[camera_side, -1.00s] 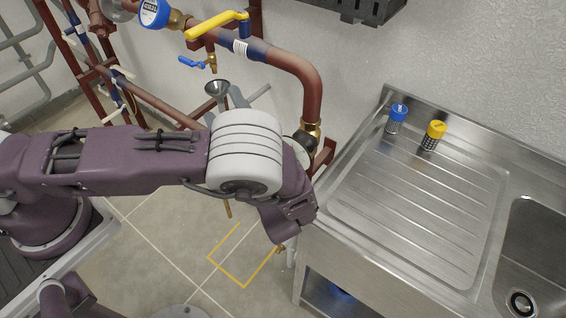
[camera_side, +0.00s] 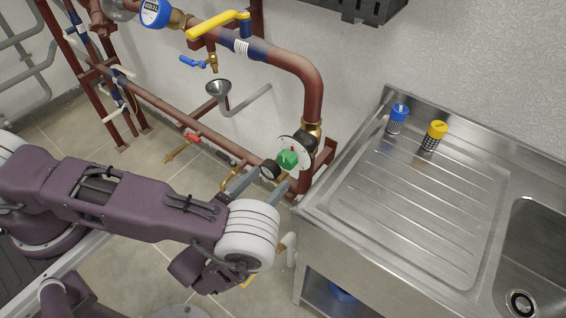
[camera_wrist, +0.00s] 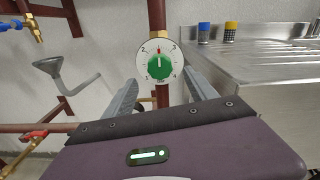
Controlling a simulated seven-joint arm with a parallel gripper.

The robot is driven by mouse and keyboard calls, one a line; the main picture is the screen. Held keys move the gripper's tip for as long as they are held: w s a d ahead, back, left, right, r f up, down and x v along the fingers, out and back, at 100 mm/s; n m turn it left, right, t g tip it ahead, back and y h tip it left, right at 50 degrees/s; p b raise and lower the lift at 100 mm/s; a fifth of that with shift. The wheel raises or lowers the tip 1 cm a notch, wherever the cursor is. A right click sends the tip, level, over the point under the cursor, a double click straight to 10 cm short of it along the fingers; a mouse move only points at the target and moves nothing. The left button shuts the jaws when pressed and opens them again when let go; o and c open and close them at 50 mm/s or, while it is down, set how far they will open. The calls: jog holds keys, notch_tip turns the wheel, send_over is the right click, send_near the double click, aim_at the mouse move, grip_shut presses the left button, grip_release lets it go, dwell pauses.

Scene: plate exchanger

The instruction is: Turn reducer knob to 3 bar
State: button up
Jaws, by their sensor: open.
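The green reducer knob (camera_side: 288,159) sits on a round white dial plate at the foot of the red pipe's bend, beside the sink unit. In the wrist view the knob (camera_wrist: 159,67) is near the upper middle. Its red mark points roughly straight up, between the small dial numbers, which are hard to read. My gripper (camera_side: 275,178) is open and empty just below and in front of the dial. In the wrist view its two grey fingers (camera_wrist: 161,80) stand left and right of the dial, and the knob is not gripped.
The steel sink unit (camera_side: 330,205) is close on the right, with a blue-capped bottle (camera_side: 397,118) and a yellow-capped bottle (camera_side: 434,135) on it. A funnel drain (camera_side: 218,88), a red-handled valve (camera_side: 190,139) and red pipes lie left of the dial.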

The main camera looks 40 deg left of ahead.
aim_at(284, 164)
jog(key=w, duration=0.7)
jog(key=c, duration=1.4)
